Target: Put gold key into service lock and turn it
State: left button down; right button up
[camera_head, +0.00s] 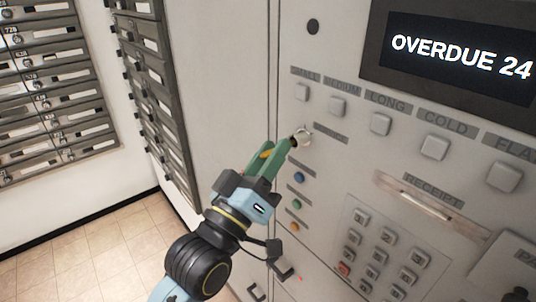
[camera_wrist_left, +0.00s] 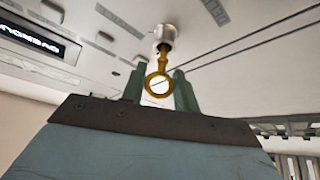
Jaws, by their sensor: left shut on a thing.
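My left gripper (camera_head: 280,147) is shut on the gold key (camera_head: 266,154), up against the panel. The left wrist view shows the key's round bow (camera_wrist_left: 148,84) between the two green fingers of the left gripper (camera_wrist_left: 158,80). The key's shaft points at the round pale service lock (camera_head: 306,135); the lock also shows in the wrist view (camera_wrist_left: 165,34). The shaft's tip meets the lock's face or is inside it; how deep it sits I cannot tell. My right gripper is not in view.
The panel holds a row of square buttons (camera_head: 380,124), a keypad (camera_head: 387,249), a receipt slot (camera_head: 430,203) and a screen (camera_head: 455,50) reading "OVERDUE 24". Small coloured round buttons (camera_head: 299,177) lie just below the lock. Mailboxes (camera_head: 55,90) stand at left above open tiled floor.

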pick_arm(q)
jog(key=shift+w+d, duration=0.5)
jog(key=shift+d, duration=0.2)
dwell(0.5)
jog(key=shift+p, duration=0.35)
dwell(0.5)
